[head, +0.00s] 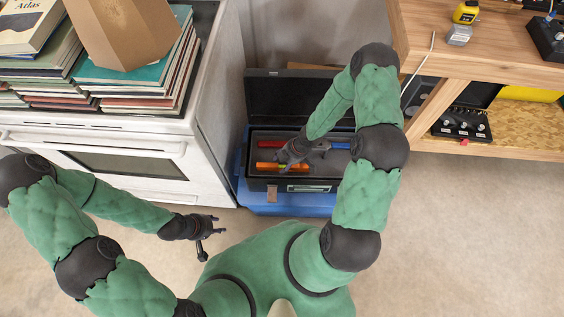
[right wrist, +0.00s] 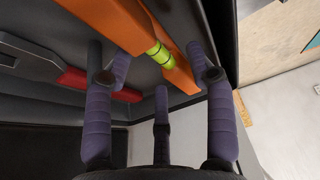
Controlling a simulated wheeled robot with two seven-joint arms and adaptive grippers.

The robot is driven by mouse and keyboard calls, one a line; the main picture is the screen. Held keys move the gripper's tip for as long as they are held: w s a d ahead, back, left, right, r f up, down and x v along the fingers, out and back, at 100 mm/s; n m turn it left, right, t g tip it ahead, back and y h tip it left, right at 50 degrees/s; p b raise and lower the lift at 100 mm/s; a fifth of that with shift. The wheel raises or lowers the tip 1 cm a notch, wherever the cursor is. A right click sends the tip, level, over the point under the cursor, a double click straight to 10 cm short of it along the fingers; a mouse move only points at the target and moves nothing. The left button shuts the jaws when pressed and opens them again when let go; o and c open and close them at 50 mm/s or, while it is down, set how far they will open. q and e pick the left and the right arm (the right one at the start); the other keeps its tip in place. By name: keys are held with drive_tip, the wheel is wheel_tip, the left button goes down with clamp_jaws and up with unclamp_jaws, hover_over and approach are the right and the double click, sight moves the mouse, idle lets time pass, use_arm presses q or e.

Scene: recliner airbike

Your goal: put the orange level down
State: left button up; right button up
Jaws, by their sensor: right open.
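The orange level (head: 266,166) lies in the open black toolbox (head: 262,184). In the right wrist view the level (right wrist: 185,77), with its yellow-green vial, runs diagonally beyond the fingers. My right gripper (head: 287,158) is over the toolbox, close to the level, and hides part of it in the head view. Its fingers (right wrist: 160,75) are spread apart, with nothing gripped between them. Whether a fingertip touches the level cannot be told. My left gripper (head: 216,238) is low over the floor, left of my base, with its fingers spread and empty.
A red-handled tool (head: 270,143) and a blue-handled one (head: 340,146) lie in the toolbox. The toolbox rests on a blue container (head: 290,208). A white stove (head: 100,140) stands left, a wooden workbench (head: 480,60) right. The floor at right is clear.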

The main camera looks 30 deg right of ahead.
drive_tip(key=p+v, duration=0.8)
drive_tip(key=v, duration=0.2)
drive_tip(key=s+a+r+m, duration=0.1)
drive_tip(key=s+a+m, duration=0.4)
drive_tip(key=a+m, duration=0.2)
drive_tip(key=s+a+r+m+g, duration=0.1)
drive_tip(key=s+a+r+m, duration=0.1)
drive_tip(key=s+a+m, duration=0.4)
drive_tip(key=shift+a+m+g, duration=0.3)
drive_tip(key=shift+a+m, duration=0.6)
drive_tip(key=shift+a, duration=0.9)
drive_tip(key=shift+w, duration=0.1)
